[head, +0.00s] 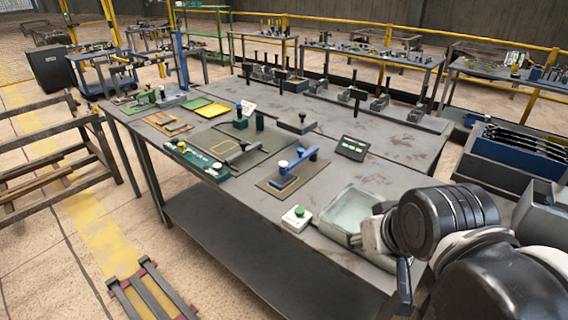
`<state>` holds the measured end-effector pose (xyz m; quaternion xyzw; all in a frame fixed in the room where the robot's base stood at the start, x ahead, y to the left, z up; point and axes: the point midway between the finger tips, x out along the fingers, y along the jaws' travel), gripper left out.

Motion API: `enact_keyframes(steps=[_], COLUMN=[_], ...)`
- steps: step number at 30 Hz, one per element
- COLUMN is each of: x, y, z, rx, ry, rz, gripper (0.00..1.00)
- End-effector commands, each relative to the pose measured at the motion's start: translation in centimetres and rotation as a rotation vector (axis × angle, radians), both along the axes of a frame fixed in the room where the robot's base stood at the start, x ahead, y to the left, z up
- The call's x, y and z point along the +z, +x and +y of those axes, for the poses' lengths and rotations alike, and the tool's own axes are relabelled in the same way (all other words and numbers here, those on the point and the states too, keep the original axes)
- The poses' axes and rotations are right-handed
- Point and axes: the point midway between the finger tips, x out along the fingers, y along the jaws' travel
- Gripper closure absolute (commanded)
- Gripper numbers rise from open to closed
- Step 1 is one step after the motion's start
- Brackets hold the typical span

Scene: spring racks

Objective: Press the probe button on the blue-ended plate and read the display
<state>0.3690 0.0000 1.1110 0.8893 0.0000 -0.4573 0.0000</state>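A brown plate (268,187) lies near the front right of the grey table. A blue bar-shaped fixture (302,160) stands on it, with a pale round knob (283,164) beside the bar's lower end; I cannot tell whether this knob is the probe button. A dark display box (352,147) with small green lit marks stands to the right, behind the plate; its marks are too small to read. My gripper (404,285) is at the lower right by the table's front edge, apart from the plate, and mostly hidden by my arm. Its opening cannot be made out.
A white box with a green button (297,217) and a grey tray (350,211) stand at the front edge, between the plate and my arm. A green fixture (197,161), a larger mat (219,149) and several black-handled fixtures stand left and behind.

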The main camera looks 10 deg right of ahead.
Motion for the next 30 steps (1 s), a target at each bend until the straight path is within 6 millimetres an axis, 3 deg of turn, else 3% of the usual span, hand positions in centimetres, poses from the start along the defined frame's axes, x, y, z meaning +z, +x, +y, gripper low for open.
enact_keyframes(steps=[3,30], x=[0.0,0.0], y=[0.0,0.0], z=[0.0,0.0], rx=[0.0,0.0], ry=[0.0,0.0], rz=[0.0,0.0], gripper=[1.0,1.0])
